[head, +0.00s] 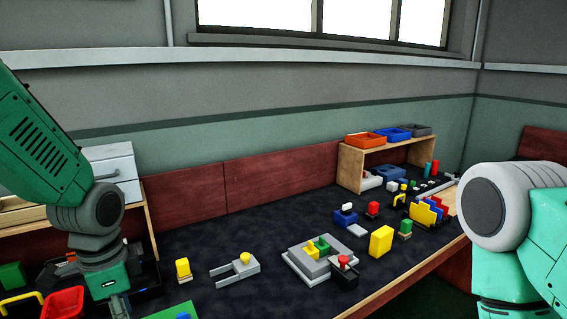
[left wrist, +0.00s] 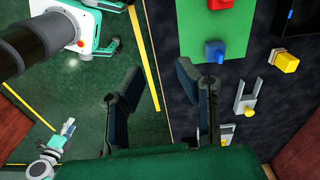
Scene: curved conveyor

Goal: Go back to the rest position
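My left gripper (left wrist: 160,78) is open in the left wrist view, with its two dark fingers wide apart and nothing between them. In the head view my left arm comes down from the left edge, and its wrist ends near the bottom edge at the table's left part; the fingers are cut off there. Below the gripper, the left wrist view shows the table's edge and the green floor. My right arm (head: 520,220) stands at the right edge of the head view. Its gripper is out of the picture, so its state is hidden.
A dark table top (head: 205,250) holds a yellow block (head: 381,241), a grey stepped fixture (head: 300,268), a grey fork piece (head: 228,276) and a red bin (head: 62,303) near my left wrist. A wooden shelf (head: 350,168) stands at the back right. A green board (left wrist: 232,15) lies right of the left gripper.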

